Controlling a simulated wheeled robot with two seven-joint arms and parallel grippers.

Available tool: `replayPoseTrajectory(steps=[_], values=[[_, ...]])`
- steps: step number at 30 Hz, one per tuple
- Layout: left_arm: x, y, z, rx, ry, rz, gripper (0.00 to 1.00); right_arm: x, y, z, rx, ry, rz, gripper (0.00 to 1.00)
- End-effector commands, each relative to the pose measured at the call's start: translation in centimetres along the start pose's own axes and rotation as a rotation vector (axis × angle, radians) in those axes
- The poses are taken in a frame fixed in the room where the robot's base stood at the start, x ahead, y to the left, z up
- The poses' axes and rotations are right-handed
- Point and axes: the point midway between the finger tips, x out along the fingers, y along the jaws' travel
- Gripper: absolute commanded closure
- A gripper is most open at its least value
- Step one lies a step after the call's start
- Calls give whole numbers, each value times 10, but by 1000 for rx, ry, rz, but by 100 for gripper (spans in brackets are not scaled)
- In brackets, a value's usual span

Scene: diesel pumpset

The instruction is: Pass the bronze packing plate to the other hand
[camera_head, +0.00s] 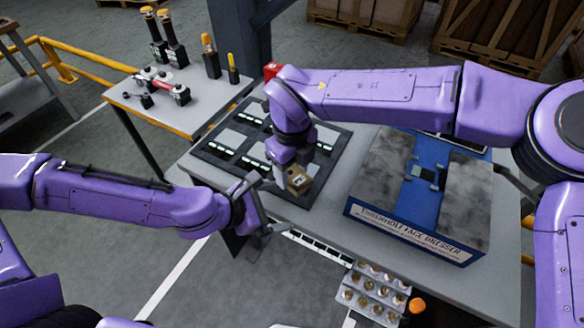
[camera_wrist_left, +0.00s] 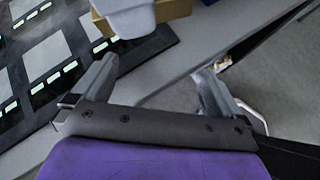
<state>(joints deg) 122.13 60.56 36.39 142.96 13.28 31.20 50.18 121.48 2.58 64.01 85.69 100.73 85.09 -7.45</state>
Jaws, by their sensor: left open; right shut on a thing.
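The bronze packing plate (camera_head: 299,182) is a small brass-coloured block, held in the air near the front edge of the dark tray. My right gripper (camera_head: 292,170) is shut on it from above and hides part of it. In the left wrist view the plate (camera_wrist_left: 174,9) shows at the top edge, partly covered by the grey right gripper (camera_wrist_left: 130,17). My left gripper (camera_head: 272,204) is open and empty, just left of and below the plate. Its spread fingers (camera_wrist_left: 155,74) have nothing between them, and the plate lies beyond their tips.
The dark tray (camera_head: 318,190) with several pale slots lies on the grey table (camera_head: 335,218). A blue face dresser (camera_head: 410,236) with two grey pads stands at right. A tray of round parts (camera_head: 370,296) is at the front. A side table (camera_head: 130,104) with tools stands at back left.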

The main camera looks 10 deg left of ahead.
Motion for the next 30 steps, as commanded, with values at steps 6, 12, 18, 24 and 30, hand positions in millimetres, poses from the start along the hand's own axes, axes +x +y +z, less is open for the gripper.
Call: replayPoseTrajectory(steps=[6,12,18,24,30], values=[[-13,-32,-38,304,-34,-219,0,-1,0,0,0,-2,0,100],[-18,-64,-78,530,-64,-339,0,-1,0,0,0,-2,0,100],[-25,-104,-166,660,232,-536,0,-1,0,0,0,-2,0,100],[-63,-122,-272,918,645,-712,0,-1,0,0,0,-2,0,100],[-89,-105,-326,1302,895,-704,0,-1,0,0,0,-2,0,100]])
